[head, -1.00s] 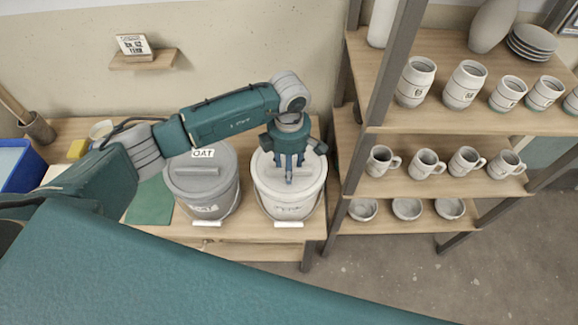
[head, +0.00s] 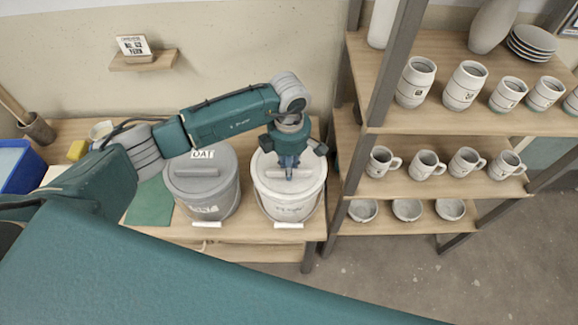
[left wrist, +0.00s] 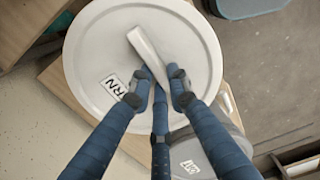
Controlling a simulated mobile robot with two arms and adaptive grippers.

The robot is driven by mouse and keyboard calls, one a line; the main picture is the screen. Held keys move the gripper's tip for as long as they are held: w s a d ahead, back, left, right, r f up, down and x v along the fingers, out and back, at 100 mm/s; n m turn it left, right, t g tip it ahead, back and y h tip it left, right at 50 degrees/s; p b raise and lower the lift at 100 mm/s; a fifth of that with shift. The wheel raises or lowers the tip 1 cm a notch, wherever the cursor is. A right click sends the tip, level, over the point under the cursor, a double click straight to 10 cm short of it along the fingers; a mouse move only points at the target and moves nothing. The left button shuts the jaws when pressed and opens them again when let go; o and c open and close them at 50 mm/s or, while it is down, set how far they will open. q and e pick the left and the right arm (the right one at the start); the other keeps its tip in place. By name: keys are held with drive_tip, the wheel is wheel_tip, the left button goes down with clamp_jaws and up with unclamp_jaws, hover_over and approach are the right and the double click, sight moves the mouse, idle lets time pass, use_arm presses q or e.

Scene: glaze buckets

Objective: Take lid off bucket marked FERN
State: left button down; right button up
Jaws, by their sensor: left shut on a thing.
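The pale bucket (head: 288,208) stands on the wooden bench, with its round white lid (head: 313,180) on top. In the left wrist view the lid (left wrist: 90,62) carries a label (left wrist: 113,86) showing the letters RN, its other part hidden by a finger. A white bar handle (left wrist: 145,48) crosses the lid. My left gripper (head: 289,174) is over the lid, pointing down, its fingers shut on the handle, as the left wrist view (left wrist: 160,88) also shows. I see no clear gap between lid and bucket. My right gripper is not in view.
A grey bucket marked OAT (head: 205,190) stands close on the left, lid on. A shelf rack (head: 460,120) with mugs, bowls and plates rises close on the right. A green mat (head: 150,203), yellow sponge (head: 77,150) and blue bin (head: 22,168) are at left.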

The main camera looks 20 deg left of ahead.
use_arm(q)
drive_tip(key=shift+r+p, duration=0.3)
drive_tip(key=shift+p, duration=0.1)
drive_tip(key=shift+w+r, duration=0.15)
drive_tip(key=shift+r, duration=0.1)
wheel_tip(320, 180, up, 19)
drive_tip(key=b, duration=0.6)
drive_tip(key=shift+r, duration=0.15)
